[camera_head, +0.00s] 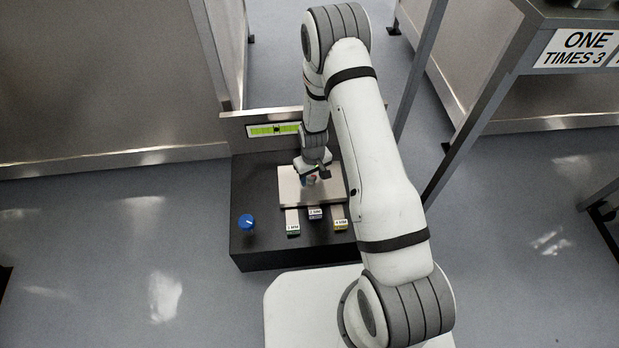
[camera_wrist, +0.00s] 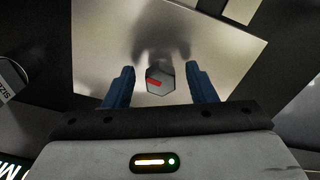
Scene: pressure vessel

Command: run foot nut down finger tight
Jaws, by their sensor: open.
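The foot nut appears to be the grey hexagonal piece with a red mark (camera_wrist: 160,82), seen end-on in the wrist view. It stands over a pale metal plate (camera_wrist: 105,35). My gripper (camera_wrist: 160,84) is open, with one blue finger on each side of the hex piece and a visible gap on both sides. In the head view my gripper (camera_head: 316,177) is low over the same plate (camera_head: 290,193), and the hex piece is too small there to make out clearly.
A black base block (camera_head: 250,180) carries the plate, a blue knob (camera_head: 246,221) and labelled tabs, including a green one (camera_head: 293,222) and a yellow one (camera_head: 340,217). A green level display (camera_head: 272,129) stands behind. A grey table leg (camera_head: 470,130) rises at right.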

